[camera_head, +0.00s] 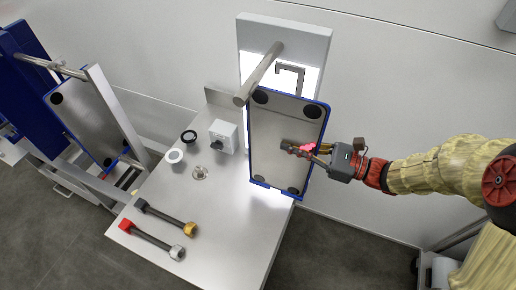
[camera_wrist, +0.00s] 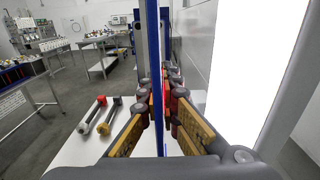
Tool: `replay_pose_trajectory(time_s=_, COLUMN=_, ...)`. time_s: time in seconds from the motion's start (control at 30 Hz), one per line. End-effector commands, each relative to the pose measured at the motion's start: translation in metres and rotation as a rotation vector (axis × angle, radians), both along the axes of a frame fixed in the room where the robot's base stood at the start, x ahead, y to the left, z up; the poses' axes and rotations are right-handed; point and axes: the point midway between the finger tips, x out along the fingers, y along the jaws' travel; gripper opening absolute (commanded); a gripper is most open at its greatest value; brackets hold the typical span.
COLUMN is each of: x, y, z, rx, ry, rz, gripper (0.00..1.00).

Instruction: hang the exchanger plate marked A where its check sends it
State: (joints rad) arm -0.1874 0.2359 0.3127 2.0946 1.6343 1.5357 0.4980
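A steel exchanger plate (camera_head: 288,125) with a blue rim and dark round ports stands upright in front of a lit panel (camera_head: 314,82). A grey hook (camera_head: 291,70) shows above its top edge, apart from a steel bar (camera_head: 262,70) to its left in the picture. My gripper (camera_head: 303,148) reaches in from the right, its fingers on the plate. In the wrist view the plate (camera_wrist: 154,60) is edge-on between both fingers (camera_wrist: 164,100), which look closed on it. No letter A is readable on the plate.
A rack at left has a bar (camera_head: 45,66) and another plate (camera_head: 85,120).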

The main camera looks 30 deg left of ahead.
Motion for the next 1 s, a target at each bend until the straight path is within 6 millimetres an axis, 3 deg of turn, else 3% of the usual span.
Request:
replay_pose_trajectory(time_s=0.17, x=0.002, y=-0.007, z=0.002, rx=0.002, ry=-0.001, rz=-0.002, gripper=0.00)
replay_pose_trajectory(time_s=1.0, x=0.010, y=-0.080, z=0.002, rx=0.001, ry=0.000, rz=-0.001, gripper=0.00)
